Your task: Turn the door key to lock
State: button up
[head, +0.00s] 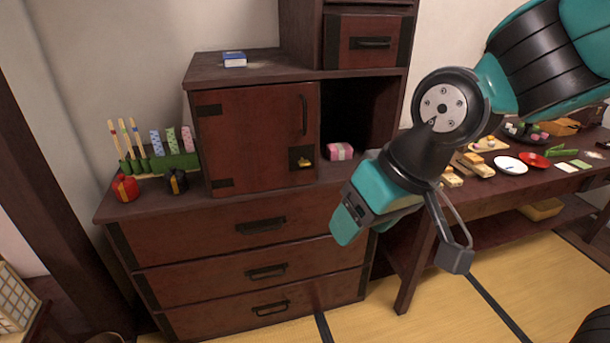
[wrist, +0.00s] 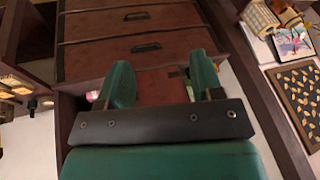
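The door key (head: 304,163) is a small yellow piece on a black plate at the lower right of the red-brown cabinet door (head: 255,135). The door looks shut, and its dark handle (head: 304,115) is above the key. My gripper (head: 350,215) is in front of the chest, to the right of and below the key in the head view, apart from it. In the wrist view, my gripper (wrist: 161,72) has its two teal fingers wide apart with nothing between them. Part of the door (wrist: 160,88) shows behind them; the key cannot be made out there.
An open compartment right of the door holds a pink box (head: 340,151). A blue box (head: 234,59) lies on the cabinet top. Dark-handled drawers (head: 262,226) are below. A green stand (head: 165,163) is at left. A low table (head: 480,195) with food is at right.

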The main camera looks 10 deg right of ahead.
jog(key=w+d+f+m+t+h+b, duration=0.25)
jog(key=w+f+t+b, duration=0.2)
jog(key=w+f, duration=0.3)
jog(key=w+d+f+m+t+h+b, duration=0.25)
jog(key=w+f+b, duration=0.3)
jog(key=w, duration=0.35)
jog(key=n+t+y+b, duration=0.2)
jog(key=t+b, duration=0.5)
jog(key=t, duration=0.1)
send_near(305, 165)
jog(key=w+p, duration=0.6)
jog(key=w, duration=0.4)
jog(key=shift+w+f, duration=0.2)
jog(key=shift+c, duration=0.4)
jog(key=shift+a, duration=0.1)
jog(key=c, duration=0.9)
jog(key=shift+o, duration=0.2)
